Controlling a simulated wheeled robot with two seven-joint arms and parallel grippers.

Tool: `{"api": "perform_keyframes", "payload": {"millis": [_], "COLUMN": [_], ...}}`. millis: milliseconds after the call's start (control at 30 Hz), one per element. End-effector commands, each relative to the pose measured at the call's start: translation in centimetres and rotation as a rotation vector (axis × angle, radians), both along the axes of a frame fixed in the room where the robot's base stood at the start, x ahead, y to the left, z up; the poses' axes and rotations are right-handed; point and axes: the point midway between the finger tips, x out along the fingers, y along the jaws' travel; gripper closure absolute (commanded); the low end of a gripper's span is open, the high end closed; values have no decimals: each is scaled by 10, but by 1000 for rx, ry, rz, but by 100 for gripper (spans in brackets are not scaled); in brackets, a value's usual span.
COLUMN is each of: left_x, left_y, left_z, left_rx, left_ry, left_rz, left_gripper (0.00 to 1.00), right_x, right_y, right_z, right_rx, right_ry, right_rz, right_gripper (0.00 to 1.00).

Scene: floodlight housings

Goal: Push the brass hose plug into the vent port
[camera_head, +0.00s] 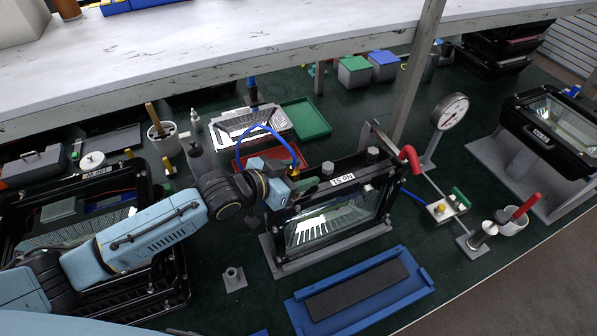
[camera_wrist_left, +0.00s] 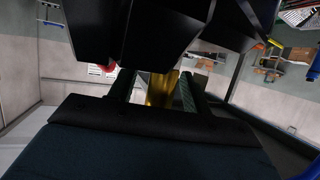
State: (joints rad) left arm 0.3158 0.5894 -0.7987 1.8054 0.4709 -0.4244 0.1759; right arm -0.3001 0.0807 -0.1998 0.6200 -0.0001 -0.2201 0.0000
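The floodlight housing (camera_head: 335,222) stands upright in a grey stand at the centre, glass facing front, with a white label on its top edge. My left gripper (camera_head: 291,180) is at the housing's upper left corner. The brass hose plug (camera_head: 297,172) is at its fingers, with a blue hose (camera_head: 262,127) arching up and over to the left. In the left wrist view the brass plug (camera_wrist_left: 162,88) shows between the fingers, against a green-textured pad; the fingers look shut on it. The vent port is hidden, so I cannot tell whether the plug touches it. My right gripper is not in view.
A pressure gauge (camera_head: 452,112) on a stand and a valve block (camera_head: 441,211) are right of the housing. A blue tray (camera_head: 419,286) lies in front. Another housing (camera_head: 166,277) lies under my left arm. A shelf (camera_head: 200,45) spans the back, with a post (camera_head: 415,80).

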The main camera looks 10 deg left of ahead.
Motion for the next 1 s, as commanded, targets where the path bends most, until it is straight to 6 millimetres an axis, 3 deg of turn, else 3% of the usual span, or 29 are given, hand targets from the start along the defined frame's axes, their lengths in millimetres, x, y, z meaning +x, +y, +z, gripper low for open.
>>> {"api": "perform_keyframes", "payload": {"millis": [367,800,1000], "left_x": [-8,-71,-88], "left_y": [8,61,77], "left_z": [3,36,47], "left_rx": [2,4,2], "left_ry": [1,2,2], "left_rz": [1,-1,0], "left_gripper": [51,51,51], "right_x": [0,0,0], "right_y": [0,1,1], "right_z": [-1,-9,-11], "right_rx": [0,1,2], "right_ry": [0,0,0], "right_rz": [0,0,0], "right_gripper": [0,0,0]}}
